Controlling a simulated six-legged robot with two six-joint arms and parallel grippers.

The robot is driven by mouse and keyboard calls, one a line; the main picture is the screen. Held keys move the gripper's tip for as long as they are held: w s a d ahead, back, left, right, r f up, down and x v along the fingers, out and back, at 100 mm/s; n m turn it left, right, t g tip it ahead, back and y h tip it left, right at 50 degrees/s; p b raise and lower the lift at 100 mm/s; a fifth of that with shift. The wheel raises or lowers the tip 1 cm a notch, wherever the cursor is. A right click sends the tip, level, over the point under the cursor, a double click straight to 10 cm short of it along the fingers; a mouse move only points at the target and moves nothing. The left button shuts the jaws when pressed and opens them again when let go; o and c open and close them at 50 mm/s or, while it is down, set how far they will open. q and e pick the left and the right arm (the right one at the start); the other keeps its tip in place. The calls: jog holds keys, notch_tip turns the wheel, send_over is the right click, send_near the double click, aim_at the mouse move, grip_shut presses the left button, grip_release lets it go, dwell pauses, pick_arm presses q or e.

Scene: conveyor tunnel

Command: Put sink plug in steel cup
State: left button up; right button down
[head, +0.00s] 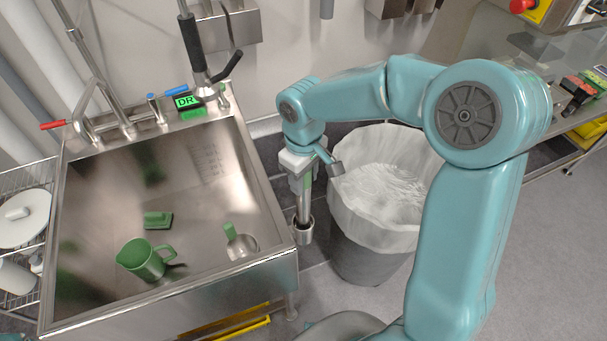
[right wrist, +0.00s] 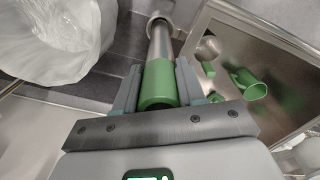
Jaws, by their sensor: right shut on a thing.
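My right gripper (head: 304,178) is shut on the green top of a steel tube with a wider lower end, which looks like the sink plug (head: 303,226). It hangs upright outside the sink, between the sink's right side and the bin. In the right wrist view, the sink plug (right wrist: 160,86) sits between both fingers. A small steel cup with a green handle (head: 241,246) lies in the sink at the front right; it also shows in the right wrist view (right wrist: 208,47). My left gripper is not in view.
The steel sink (head: 190,280) also holds a green jug (head: 140,260) and a green block (head: 157,220). A tap and hanging spray hose (head: 196,50) rise at its back. A lined bin (head: 385,190) stands right of the gripper. The sink's right rim lies between plug and cup.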

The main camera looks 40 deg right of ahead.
notch_tip(320, 180, down, 4)
jog(key=b, duration=0.3)
jog(key=shift+f, duration=0.15)
jog(key=c, duration=0.6)
grip_release()
notch_tip(320, 180, up, 16)
jog(key=shift+r+p, duration=0.2)
jog(key=shift+p, duration=0.5)
